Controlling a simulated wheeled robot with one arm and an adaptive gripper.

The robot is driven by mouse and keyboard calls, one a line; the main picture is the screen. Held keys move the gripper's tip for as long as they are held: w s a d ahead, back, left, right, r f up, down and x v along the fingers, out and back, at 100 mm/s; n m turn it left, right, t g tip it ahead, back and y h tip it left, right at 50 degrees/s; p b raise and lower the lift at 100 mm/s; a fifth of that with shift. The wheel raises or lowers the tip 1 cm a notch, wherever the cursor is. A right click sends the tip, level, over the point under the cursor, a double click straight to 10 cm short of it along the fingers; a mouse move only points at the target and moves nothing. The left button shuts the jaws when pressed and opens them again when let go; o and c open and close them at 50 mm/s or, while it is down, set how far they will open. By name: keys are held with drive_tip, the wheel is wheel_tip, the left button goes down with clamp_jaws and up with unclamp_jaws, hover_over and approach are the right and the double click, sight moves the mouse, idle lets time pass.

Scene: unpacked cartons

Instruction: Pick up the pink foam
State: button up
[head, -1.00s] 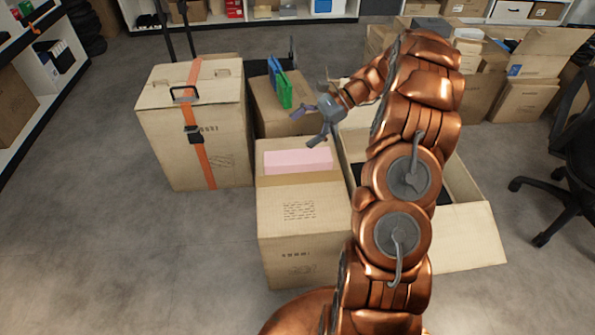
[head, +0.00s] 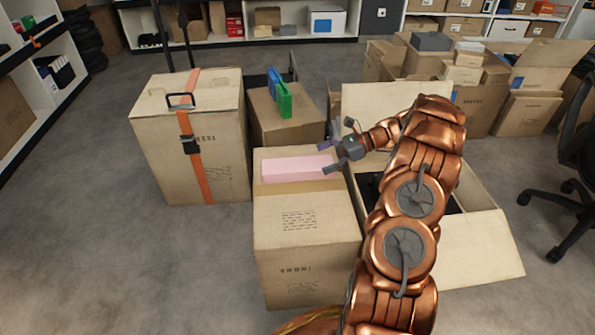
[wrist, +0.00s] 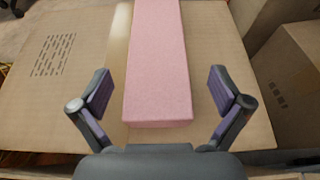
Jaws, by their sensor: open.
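The pink foam (head: 298,169) is a long pink block lying on top of a closed carton (head: 305,228) in the middle of the head view. My gripper (head: 327,158) is open at the right end of the foam. In the wrist view, the foam (wrist: 160,65) runs away from me, its near end between the two spread fingers of my gripper (wrist: 160,92). There is a gap between the foam and each finger. The fingers do not appear to touch it.
A carton with an orange strap (head: 190,140) stands at the left. Behind the foam is a carton (head: 262,118) bearing a green item (head: 284,99) and a blue item. An open carton (head: 480,250) lies under my arm at the right. Floor at the left is clear.

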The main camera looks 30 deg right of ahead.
sight(311, 163)
drive_tip(key=shift+b+x, duration=1.05)
drive_tip(key=shift+x, duration=1.3)
drive_tip(key=shift+s+a, duration=0.1)
drive_tip(key=shift+s, duration=0.05)
drive_tip(key=c, duration=1)
